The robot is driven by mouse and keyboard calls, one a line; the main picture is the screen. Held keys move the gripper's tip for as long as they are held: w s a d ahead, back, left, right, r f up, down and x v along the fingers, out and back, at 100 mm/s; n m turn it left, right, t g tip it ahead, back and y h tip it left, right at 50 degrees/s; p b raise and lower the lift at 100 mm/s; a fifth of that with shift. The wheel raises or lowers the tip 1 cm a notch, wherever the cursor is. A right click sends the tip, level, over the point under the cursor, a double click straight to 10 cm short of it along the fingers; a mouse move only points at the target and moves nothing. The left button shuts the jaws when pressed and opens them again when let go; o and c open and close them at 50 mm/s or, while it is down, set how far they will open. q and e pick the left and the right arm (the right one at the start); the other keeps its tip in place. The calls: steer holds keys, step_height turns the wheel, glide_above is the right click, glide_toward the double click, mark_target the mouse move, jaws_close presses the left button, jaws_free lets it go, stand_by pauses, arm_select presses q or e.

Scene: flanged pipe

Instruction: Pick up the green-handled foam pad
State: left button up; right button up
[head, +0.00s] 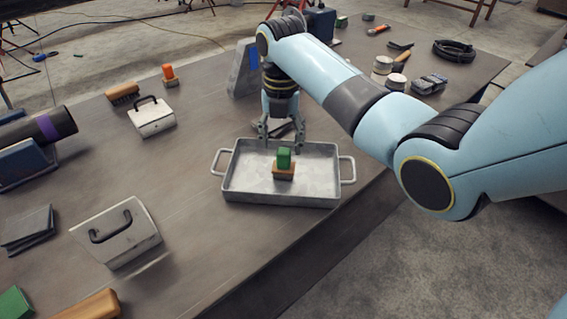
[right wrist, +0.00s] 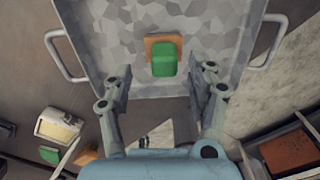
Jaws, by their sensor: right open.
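The foam pad has a green handle block (head: 284,156) on a tan-orange base. It stands upright inside the grey metal tray (head: 235,190), near its middle. My right gripper (head: 282,142) is open and empty, pointing down just behind the pad in the head view. In the right wrist view the green handle (right wrist: 164,60) lies ahead of the gap between the open fingers (right wrist: 167,78). The fingers appear apart from the pad. My left gripper is not in view.
The tray has a loop handle at each end. A dark pipe with a purple band (head: 50,128) rests on a blue support at the left. Two pale blocks with black handles (head: 152,122) (head: 118,240) stand left of the tray. Open tabletop lies between them and the tray.

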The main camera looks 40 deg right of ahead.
mark_target(284, 150)
steer(key=f, duration=0.4)
steer(key=shift+s+f, duration=0.1)
steer(key=shift+s, duration=0.2)
jaws_close()
steer(key=shift+r, duration=0.7)
step_height(284, 150, up, 3)
steer(key=shift+f, duration=0.1)
steer(key=s+d+r, duration=0.7)
steer(key=s+d, duration=0.1)
steer(key=shift+s+b, duration=0.35)
steer(key=shift+b, duration=0.05)
